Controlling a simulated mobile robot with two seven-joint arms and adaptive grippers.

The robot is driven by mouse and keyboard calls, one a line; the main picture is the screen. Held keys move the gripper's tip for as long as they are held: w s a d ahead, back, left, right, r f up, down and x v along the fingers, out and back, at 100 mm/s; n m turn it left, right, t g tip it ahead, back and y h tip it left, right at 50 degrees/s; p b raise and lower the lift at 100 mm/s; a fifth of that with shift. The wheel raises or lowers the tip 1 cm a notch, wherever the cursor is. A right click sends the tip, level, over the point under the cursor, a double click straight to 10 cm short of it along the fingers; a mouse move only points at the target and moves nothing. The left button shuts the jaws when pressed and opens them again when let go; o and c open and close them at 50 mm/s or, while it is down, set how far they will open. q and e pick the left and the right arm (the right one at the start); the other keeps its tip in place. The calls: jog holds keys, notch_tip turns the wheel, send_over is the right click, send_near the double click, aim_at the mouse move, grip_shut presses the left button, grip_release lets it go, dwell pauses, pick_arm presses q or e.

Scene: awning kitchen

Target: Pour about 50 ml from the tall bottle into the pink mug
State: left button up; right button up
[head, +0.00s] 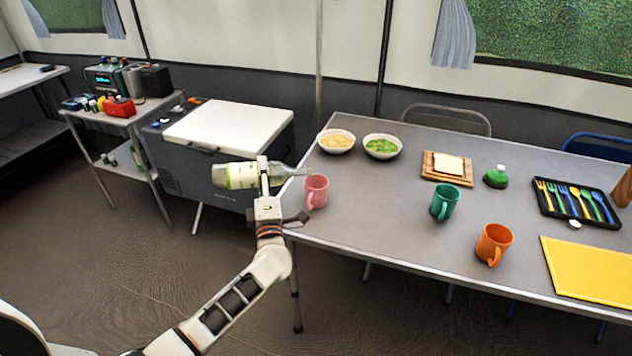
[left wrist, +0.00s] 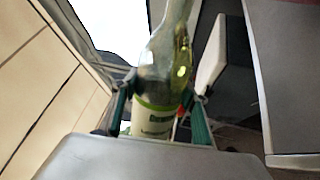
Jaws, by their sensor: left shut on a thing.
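The tall bottle (head: 236,176) is clear glass with a white and green label. It lies about level in the air, its neck pointing right toward the pink mug (head: 316,191). My left gripper (head: 264,178) is shut around the bottle's middle. In the left wrist view the bottle (left wrist: 160,85) sits between the two fingers (left wrist: 162,105), with some yellowish-green liquid visible in it. The pink mug stands upright on the table's left end, its handle toward the front. The bottle's mouth is close to the mug's rim; I cannot make out any stream. My right gripper is not in view.
On the table (head: 370,220) stand two food bowls (head: 336,141), a green mug (head: 444,203), an orange mug (head: 493,244), a bread board (head: 447,168), a cutlery tray (head: 577,202) and a yellow mat (head: 588,272). A white-lidded cooler (head: 229,131) is behind the bottle.

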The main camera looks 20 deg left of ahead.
pick_arm(q)
jog(key=shift+s+a+r, duration=0.1)
jog(key=shift+s+a, duration=0.05)
jog(key=shift+a, duration=0.15)
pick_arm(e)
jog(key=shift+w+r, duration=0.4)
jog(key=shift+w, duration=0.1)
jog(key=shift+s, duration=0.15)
pick_arm(q)
jog(key=shift+r, duration=0.1)
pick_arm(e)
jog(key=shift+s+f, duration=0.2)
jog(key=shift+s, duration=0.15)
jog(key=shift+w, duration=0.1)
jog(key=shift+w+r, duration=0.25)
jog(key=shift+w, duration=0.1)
pick_arm(q)
jog(key=shift+p, duration=0.3)
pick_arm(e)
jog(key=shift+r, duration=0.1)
